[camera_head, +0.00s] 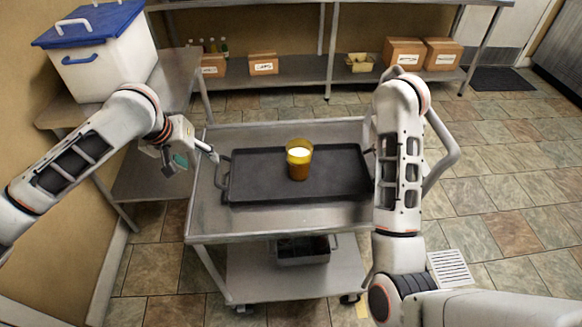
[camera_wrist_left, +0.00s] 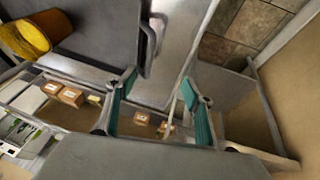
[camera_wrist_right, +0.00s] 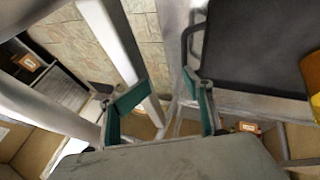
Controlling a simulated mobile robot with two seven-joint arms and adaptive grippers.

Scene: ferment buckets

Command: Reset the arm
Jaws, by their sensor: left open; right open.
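My left gripper (camera_head: 193,160) is open and empty near the left edge of the metal cart (camera_head: 218,217). Its spread fingers also show in the left wrist view (camera_wrist_left: 160,104), with nothing between them. My right gripper (camera_wrist_right: 164,108) is open and empty in the right wrist view. In the head view it is hidden behind my right arm, by the cart's right side. A dark tray (camera_head: 258,190) lies on the cart top. An amber cup (camera_head: 298,170) with a pale top stands upright on the tray, apart from both grippers.
A white bucket (camera_head: 100,68) with a blue lid (camera_head: 88,24) stands on a side table (camera_head: 180,82) at the left. Cardboard boxes (camera_head: 404,52) sit on the back shelf (camera_head: 300,72). A black bin (camera_head: 302,251) is on the cart's lower shelf.

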